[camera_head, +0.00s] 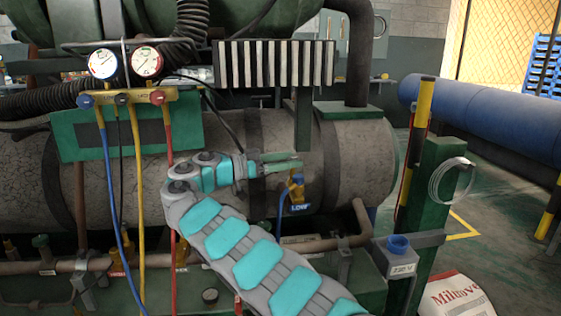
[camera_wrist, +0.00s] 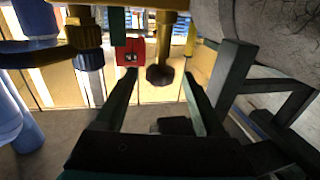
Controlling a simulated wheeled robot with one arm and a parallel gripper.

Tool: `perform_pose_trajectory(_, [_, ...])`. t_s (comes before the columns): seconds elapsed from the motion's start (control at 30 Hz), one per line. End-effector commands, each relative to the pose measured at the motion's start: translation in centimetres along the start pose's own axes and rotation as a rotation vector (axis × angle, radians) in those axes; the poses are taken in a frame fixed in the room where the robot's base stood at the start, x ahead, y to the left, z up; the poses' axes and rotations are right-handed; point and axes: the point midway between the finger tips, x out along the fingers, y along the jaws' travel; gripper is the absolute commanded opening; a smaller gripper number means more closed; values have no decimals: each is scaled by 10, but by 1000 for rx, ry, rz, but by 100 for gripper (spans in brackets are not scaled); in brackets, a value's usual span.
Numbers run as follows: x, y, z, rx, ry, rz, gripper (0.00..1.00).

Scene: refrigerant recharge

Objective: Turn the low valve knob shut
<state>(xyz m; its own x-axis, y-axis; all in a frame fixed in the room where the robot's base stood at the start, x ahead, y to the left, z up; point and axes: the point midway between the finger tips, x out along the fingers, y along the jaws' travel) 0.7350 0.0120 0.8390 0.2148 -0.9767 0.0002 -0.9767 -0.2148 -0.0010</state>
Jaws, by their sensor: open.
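The low valve (camera_head: 296,187) is a brass fitting above a blue "LOW" label (camera_head: 299,208), on the front of the big grey cylinder, with a blue hose running down from it. In the wrist view a brass stem ends in a dark knob (camera_wrist: 160,75), which appears between my fingers. My gripper (camera_head: 299,160) is just above and beside the valve in the head view. In the wrist view my gripper (camera_wrist: 147,78) is open, one green finger on each side of the knob. I cannot tell whether either finger touches it.
The gauge manifold (camera_head: 125,98) with blue, dark and red knobs hangs at left, hoses dropping from it. In the wrist view a brass fitting with a blue hose (camera_wrist: 90,60) and a red tag (camera_wrist: 130,52) stand left of the knob. A green post (camera_head: 440,200) stands at right.

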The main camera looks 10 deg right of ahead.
Motion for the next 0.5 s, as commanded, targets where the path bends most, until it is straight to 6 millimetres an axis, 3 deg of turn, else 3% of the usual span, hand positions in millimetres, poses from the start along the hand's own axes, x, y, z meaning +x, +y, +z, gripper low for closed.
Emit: perform_pose_trajectory(0.5, [-47, -1, 0, 1, 0, -4, 72])
